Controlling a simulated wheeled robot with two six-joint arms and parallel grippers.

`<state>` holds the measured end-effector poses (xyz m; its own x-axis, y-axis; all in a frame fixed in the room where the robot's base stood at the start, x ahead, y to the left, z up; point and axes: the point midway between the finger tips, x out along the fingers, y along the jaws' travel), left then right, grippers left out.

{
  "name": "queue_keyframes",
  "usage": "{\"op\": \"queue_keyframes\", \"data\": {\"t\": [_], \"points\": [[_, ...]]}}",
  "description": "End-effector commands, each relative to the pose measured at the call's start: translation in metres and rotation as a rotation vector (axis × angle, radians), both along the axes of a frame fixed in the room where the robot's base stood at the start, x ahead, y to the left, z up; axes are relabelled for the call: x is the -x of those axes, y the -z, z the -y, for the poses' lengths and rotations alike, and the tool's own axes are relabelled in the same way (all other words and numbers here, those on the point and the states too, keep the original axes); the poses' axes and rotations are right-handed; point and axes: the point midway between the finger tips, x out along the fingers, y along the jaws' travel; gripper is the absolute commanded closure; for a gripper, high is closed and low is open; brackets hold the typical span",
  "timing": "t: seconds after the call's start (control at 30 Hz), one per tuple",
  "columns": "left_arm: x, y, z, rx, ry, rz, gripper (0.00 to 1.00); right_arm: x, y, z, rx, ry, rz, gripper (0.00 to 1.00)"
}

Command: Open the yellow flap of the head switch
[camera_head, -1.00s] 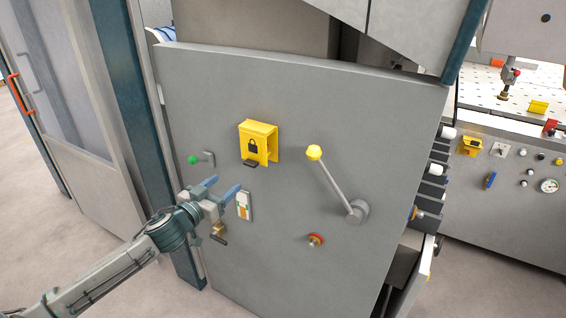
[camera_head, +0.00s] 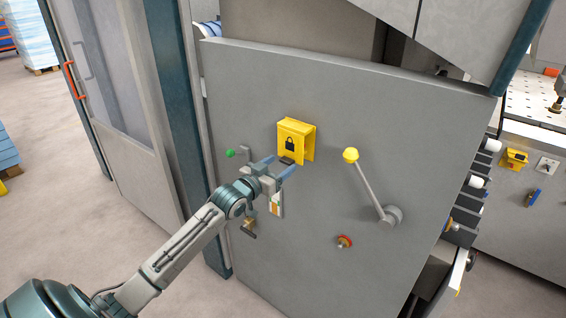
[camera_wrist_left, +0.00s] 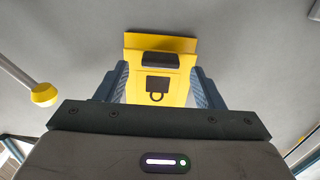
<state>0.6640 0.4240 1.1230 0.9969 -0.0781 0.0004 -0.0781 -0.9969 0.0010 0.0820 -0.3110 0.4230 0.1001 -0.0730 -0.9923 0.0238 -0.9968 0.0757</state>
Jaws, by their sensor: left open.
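The yellow flap (camera_head: 294,140) with a black padlock mark is on the grey panel (camera_head: 340,100). It hangs down over the switch, with a dark tab (camera_head: 286,161) at its lower edge. My left gripper (camera_head: 280,167) is open just below the flap, its two blue fingers pointing at the tab. In the left wrist view the flap (camera_wrist_left: 165,88) shows between the fingers of the left gripper (camera_wrist_left: 160,82), with the dark tab (camera_wrist_left: 160,59) beyond the padlock mark. I cannot tell whether the fingers touch it. My right gripper is not in view.
A lever with a yellow knob (camera_head: 351,155) stands right of the flap, and a red button (camera_head: 344,241) is lower down. A green knob (camera_head: 231,153) is to the left.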

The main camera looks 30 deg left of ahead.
Motion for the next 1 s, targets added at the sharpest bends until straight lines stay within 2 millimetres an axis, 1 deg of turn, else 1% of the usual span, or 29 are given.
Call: {"op": "queue_keyframes", "data": {"t": [0.03, 0.2, 0.33, 0.57, 0.67, 0.8, 0.9, 1.0], "points": [[-0.007, -0.001, 0.000, 0.004, -0.003, 0.001, 0.38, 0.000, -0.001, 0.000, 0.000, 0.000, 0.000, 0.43], [-0.020, 0.000, 0.001, 0.001, -0.002, 0.001, 0.38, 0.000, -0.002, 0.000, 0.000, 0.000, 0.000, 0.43], [-0.023, 0.000, 0.002, 0.000, 0.000, 0.000, 0.38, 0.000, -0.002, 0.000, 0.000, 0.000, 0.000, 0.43], [-0.024, 0.000, 0.002, -0.002, 0.000, -0.001, 0.38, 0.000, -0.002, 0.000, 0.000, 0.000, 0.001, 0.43], [-0.023, 0.000, 0.002, -0.001, 0.000, -0.001, 0.56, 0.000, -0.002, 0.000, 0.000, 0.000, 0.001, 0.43], [-0.023, 0.000, 0.002, -0.001, 0.000, -0.001, 0.83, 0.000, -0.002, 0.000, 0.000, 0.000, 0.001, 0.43], [-0.023, 0.000, 0.002, -0.001, -0.001, -0.001, 1.00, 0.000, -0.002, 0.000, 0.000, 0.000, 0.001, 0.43], [-0.024, 0.000, 0.001, -0.002, -0.001, -0.003, 1.00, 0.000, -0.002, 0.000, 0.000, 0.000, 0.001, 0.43]]}}
